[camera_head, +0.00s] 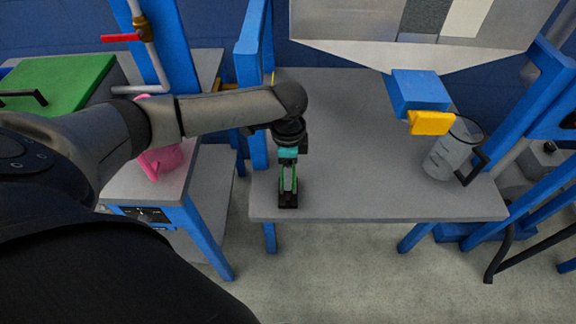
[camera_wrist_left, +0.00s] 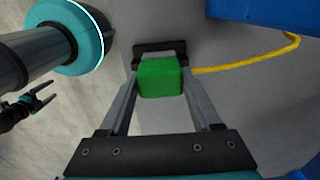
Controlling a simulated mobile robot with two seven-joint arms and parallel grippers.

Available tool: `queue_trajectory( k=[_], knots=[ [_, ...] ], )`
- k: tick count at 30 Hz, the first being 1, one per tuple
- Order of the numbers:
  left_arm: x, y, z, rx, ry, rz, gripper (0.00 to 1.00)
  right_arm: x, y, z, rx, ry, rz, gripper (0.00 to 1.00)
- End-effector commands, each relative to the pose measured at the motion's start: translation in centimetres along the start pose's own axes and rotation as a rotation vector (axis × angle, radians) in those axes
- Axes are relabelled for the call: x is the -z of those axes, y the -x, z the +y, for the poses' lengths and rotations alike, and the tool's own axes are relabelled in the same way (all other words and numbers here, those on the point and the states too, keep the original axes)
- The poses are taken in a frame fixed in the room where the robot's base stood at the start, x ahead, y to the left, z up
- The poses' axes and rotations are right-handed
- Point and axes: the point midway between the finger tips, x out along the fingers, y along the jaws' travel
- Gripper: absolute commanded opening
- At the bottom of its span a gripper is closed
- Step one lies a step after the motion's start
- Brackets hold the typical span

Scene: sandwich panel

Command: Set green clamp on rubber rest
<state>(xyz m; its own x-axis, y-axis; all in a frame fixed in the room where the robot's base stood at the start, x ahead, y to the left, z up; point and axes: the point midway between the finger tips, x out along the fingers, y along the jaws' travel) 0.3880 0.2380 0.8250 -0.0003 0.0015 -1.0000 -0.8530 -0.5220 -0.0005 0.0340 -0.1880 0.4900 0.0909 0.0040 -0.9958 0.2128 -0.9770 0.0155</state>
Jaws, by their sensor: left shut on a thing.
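My left gripper (camera_head: 288,198) hangs over the front left part of the grey table and points down. It is shut on a green block-shaped piece, the green clamp (camera_wrist_left: 160,78), which sits between the fingers in the left wrist view. In the head view only thin green strips of it show. I cannot make out a rubber rest apart from the dark parts at the fingertips. In the left wrist view, what looks like my right gripper (camera_wrist_left: 42,98) is at the far left, its fingers apart and empty.
The grey table (camera_head: 370,190) is mostly clear in the middle. A clear jug (camera_head: 448,150) stands at its right, near a blue block (camera_head: 420,88) with a yellow part (camera_head: 432,123). A blue post borders its left. A pink object (camera_head: 165,160) sits on the left side table.

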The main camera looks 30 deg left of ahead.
Motion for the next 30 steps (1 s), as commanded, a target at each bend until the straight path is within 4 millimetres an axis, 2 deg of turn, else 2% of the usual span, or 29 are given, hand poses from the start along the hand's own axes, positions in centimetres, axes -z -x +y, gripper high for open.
queue_trajectory(
  k=[30],
  knots=[
    [0.05, -1.02, 0.04, -0.001, 0.000, 0.001, 0.00, 0.05, -0.19, 0.07, -0.001, 0.000, 0.001, 0.85]
  ],
)
